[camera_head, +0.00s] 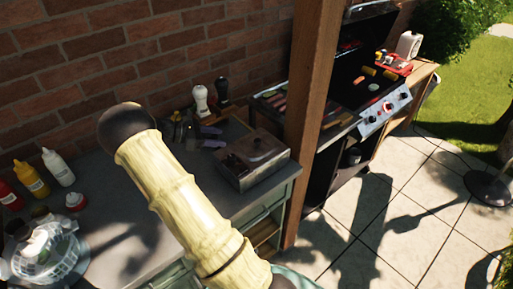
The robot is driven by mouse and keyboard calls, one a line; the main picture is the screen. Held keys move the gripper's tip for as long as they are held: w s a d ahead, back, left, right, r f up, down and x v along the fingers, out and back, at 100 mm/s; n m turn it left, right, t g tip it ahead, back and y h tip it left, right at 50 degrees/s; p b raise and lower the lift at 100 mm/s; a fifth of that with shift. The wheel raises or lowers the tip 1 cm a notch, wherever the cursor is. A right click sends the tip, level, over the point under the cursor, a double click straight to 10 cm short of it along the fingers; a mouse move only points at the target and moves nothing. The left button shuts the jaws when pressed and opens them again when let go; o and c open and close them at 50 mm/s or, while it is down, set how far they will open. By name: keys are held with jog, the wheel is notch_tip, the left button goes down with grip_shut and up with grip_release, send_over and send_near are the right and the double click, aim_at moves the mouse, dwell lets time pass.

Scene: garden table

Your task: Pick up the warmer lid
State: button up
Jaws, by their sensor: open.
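The warmer (262,176) is a low metal box on the grey counter, left of the wooden post. Its lid (262,152) appears as a flat metal cover with a small dark knob, lying on top of the box. Something dark brown shows at the left part of the box top, and I cannot tell what it is. A pale yellow, ribbed link with dark ends, which looks like my arm, crosses the middle of the view in front of the counter. I cannot make out my gripper.
A wooden post (313,110) stands close right of the warmer, with a grill (385,112) beyond it. Two shakers (201,99) and dark utensils stand behind. Sauce bottles (58,168) and a white basket (47,255) are at left. Bare counter (115,225) lies left of my arm.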

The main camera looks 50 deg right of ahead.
aim_at(256, 140)
jog(key=p+x, duration=0.3)
jog(key=x, duration=0.9)
jog(key=shift+s+d, duration=0.1)
jog(key=shift+s, duration=0.05)
jog(key=shift+s+d+p, duration=0.15)
jog(key=shift+d+p, duration=0.25)
jog(key=shift+p, duration=0.2)
jog(key=p+x, duration=0.1)
jog(key=x, duration=0.2)
jog(key=shift+s+d+p, duration=0.1)
jog(key=shift+d+p, duration=0.25)
jog(key=shift+p, duration=0.05)
jog(key=shift+s+d+f, duration=0.15)
jog(key=shift+d+f, duration=0.1)
jog(key=shift+f, duration=0.05)
grip_shut()
